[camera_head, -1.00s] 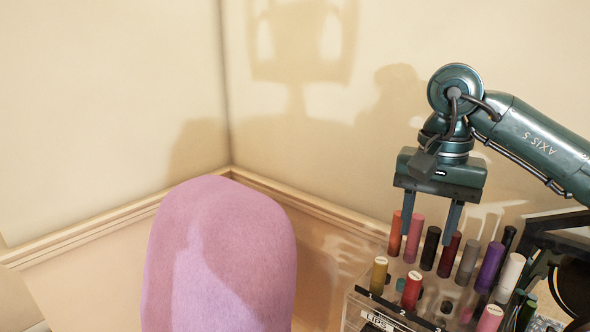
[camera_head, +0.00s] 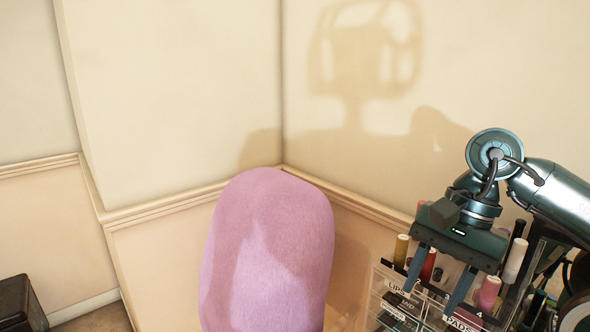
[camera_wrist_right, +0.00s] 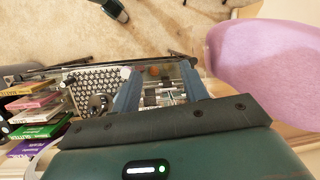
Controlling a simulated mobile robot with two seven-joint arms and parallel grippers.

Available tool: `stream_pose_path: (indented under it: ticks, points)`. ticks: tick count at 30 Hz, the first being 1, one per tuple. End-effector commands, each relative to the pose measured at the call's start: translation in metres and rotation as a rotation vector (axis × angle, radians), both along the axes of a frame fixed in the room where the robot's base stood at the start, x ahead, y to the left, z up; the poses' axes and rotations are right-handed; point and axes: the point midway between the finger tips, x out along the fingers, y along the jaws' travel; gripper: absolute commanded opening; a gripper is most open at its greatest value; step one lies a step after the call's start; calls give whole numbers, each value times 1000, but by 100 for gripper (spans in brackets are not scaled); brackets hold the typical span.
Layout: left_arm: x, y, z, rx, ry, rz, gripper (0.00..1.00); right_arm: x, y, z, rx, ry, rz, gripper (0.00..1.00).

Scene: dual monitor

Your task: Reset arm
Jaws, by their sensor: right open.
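My right gripper (camera_head: 432,284) is open and points down, in front of a clear cosmetics organizer (camera_head: 376,300) at the lower right of the head view. Lipstick-like tubes, such as a gold one (camera_head: 401,250) and a white one (camera_head: 514,260), stand in the organizer, partly hidden behind the gripper. My left gripper is in neither view.
A pink-purple rounded chair back (camera_head: 268,250) stands left of the organizer, near the wall corner. A dark box (camera_head: 20,305) is at the lower left. Several colored boxes (camera_wrist_right: 35,115) lie at the left of the wrist view. Wall space above the chair is clear.

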Motion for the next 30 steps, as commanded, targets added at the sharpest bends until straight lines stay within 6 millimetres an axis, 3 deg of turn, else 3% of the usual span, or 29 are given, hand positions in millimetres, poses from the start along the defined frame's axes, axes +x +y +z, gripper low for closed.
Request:
stream_pose_path:
  ticks: [3, 7, 12, 15, 20, 23, 26, 27, 30]
  points:
    - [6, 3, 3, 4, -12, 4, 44, -15, 47, -23, 182, 124, -40, 44]
    - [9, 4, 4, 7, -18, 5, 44, -37, 104, -35, 424, 328, -139, 44]
    - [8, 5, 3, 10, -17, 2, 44, -61, 170, -27, 777, 751, -375, 44]
    - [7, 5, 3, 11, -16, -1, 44, -60, 190, -16, 954, 1048, -557, 44]
    - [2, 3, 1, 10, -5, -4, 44, -35, 192, -14, 1175, 1577, -891, 44]
    - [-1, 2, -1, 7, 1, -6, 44, -12, 178, -33, 1272, 1932, -1121, 44]
    - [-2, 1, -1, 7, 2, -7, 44, 7, 155, -73, 1335, 2304, -1366, 44]
    - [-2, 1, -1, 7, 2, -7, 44, 11, 144, -94, -1333, -2424, 1445, 44]
    - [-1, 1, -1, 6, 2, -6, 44, 9, 115, -157, -1025, -2129, 1290, 44]
